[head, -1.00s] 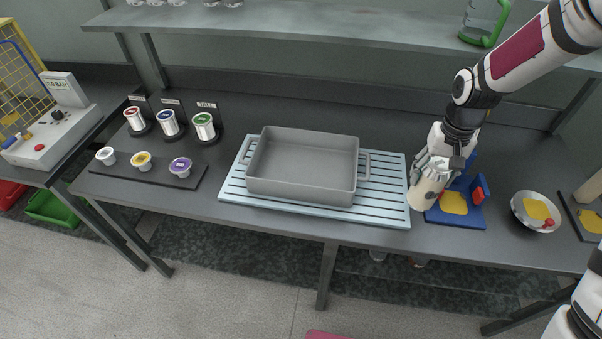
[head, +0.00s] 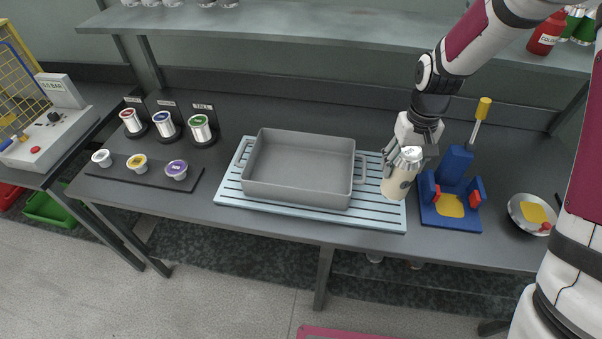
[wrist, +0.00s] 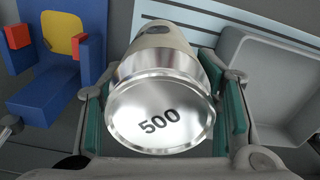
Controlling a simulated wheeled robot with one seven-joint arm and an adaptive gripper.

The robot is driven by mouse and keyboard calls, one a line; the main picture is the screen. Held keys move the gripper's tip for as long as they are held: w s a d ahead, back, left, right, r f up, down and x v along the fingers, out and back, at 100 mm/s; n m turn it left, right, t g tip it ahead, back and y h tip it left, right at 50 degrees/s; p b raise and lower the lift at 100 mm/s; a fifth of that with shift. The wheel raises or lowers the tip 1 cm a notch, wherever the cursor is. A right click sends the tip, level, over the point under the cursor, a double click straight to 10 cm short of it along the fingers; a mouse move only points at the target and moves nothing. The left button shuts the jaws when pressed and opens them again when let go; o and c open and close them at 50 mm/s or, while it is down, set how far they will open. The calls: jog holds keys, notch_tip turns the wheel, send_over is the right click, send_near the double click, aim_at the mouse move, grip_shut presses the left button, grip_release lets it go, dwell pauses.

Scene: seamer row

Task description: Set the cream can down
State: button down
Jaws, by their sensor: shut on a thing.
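The cream can (head: 398,188) is a cream-coloured cylinder with a bare metal end. My gripper (head: 406,160) is shut on it near its top. In the wrist view the can's silver end (wrist: 160,112), marked 500, faces the camera, and the can (wrist: 157,38) lies between the two green-padded fingers. In the head view the can is over the right end of the pale blue slatted rack (head: 300,213), right of the grey pan. I cannot tell whether its lower end touches the rack.
The grey pan (head: 298,196) fills most of the rack. The blue seamer (head: 450,218) with red jaws and a yellow pad stands just right of the can. A round bowl (head: 516,206) is farther right. Labelled cans (head: 164,125) stand at the left, with a shelf (head: 300,32) above.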

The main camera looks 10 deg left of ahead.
jog(key=s+a+r+n, duration=0.2)
jog(key=s+a+n, duration=0.1)
jog(key=a, duration=0.3)
jog(key=s+a+r+n, duration=0.2)
jog(key=s+a+n, duration=0.1)
jog(key=a+n, duration=0.2)
jog(key=shift+s+a+r+n, duration=0.25)
jog(key=shift+a+r+n, duration=0.15)
jog(key=shift+a, duration=0.25)
